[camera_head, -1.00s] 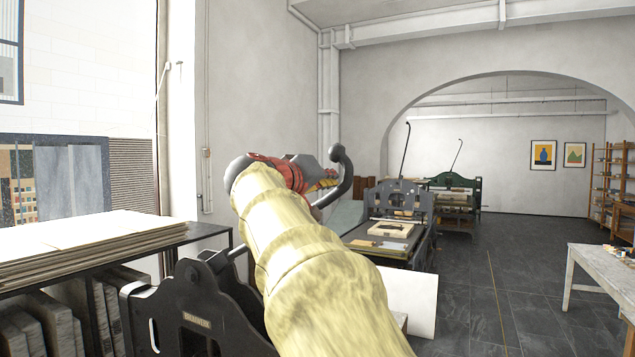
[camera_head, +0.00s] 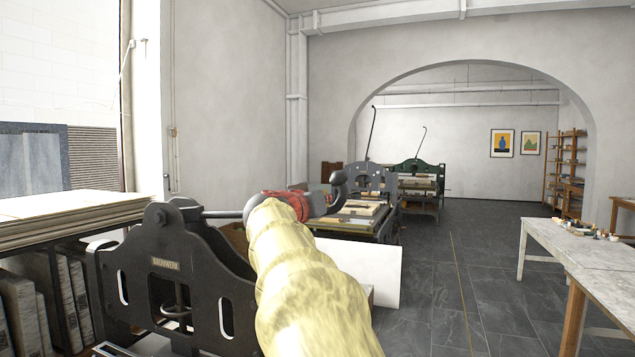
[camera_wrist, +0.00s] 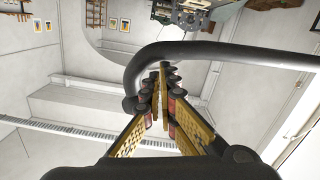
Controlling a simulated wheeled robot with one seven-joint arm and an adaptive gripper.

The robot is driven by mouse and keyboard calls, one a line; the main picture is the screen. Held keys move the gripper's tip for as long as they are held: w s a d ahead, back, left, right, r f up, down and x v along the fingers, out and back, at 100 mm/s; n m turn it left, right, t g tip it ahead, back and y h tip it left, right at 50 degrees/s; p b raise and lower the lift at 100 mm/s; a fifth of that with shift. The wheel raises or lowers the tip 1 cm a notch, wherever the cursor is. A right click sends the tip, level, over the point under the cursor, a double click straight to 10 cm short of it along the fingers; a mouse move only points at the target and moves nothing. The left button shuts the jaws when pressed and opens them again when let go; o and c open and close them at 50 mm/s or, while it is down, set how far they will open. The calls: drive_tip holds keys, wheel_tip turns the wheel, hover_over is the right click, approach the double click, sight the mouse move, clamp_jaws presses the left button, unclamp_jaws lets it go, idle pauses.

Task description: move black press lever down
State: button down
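The black press (camera_head: 177,266) stands in the left foreground of the head view. Its dark lever (camera_head: 222,214) runs nearly level to the right from the press top, passes behind my yellow-sleeved arm and ends in an upturned hook (camera_head: 338,181). My gripper (camera_head: 318,203), red and dark grey, is at this hooked end, with the fingers mostly hidden there. In the wrist view the lever (camera_wrist: 225,52) bends across in front of my gripper (camera_wrist: 163,70). The fingers come together at the tips beside the bar. Whether they touch it is unclear.
A stack of boards (camera_head: 70,222) lies left of the press. A white panel (camera_head: 362,272) leans beyond my arm. Two other presses, a grey one (camera_head: 370,182) and a green one (camera_head: 418,172), stand farther back. A worktable (camera_head: 560,245) is at the right; the floor between is clear.

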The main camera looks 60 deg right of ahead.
wheel_tip(320, 180, down, 19)
drive_tip(key=m, duration=0.2)
drive_tip(key=shift+b, duration=0.4)
drive_tip(key=shift+a, duration=0.1)
drive_tip(key=a+r+p, duration=0.1)
drive_tip(key=a+r, duration=0.1)
drive_tip(key=a, duration=0.3)
drive_tip(key=s+a+r, duration=0.1)
drive_tip(key=a+r, duration=0.2)
drive_tip(key=a, duration=0.3)
drive_tip(key=shift+s+r+p, duration=0.2)
drive_tip(key=shift+r+p, duration=0.05)
drive_tip(key=shift+p, duration=0.1)
